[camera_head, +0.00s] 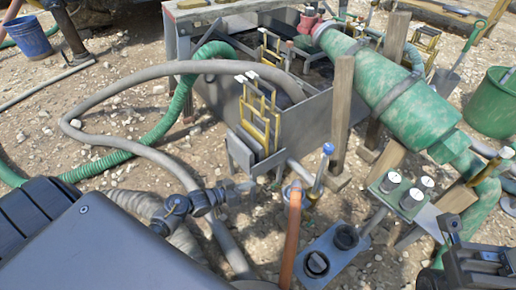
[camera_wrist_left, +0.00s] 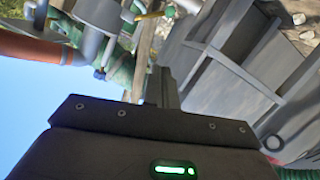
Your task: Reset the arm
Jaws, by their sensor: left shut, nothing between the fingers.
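My left gripper (camera_wrist_left: 164,84) shows in the left wrist view, with its dark fingers together and nothing held between them. In the head view a large dark grey part of my left arm fills the lower left corner, and its fingertips are hard to make out there. The grey metal mud tank (camera_head: 300,125) stands in the upper middle of the head view. Its grey walls (camera_wrist_left: 228,75) also show at the right of the left wrist view.
A grey hose (camera_head: 130,75) and a green hose (camera_head: 140,140) loop over stony ground left of the tank. A green pump body (camera_head: 400,90) slopes at the right. An orange pipe (camera_head: 291,235) stands upright in front. A green bucket (camera_head: 492,105) and blue bucket (camera_head: 30,38) stand farther off.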

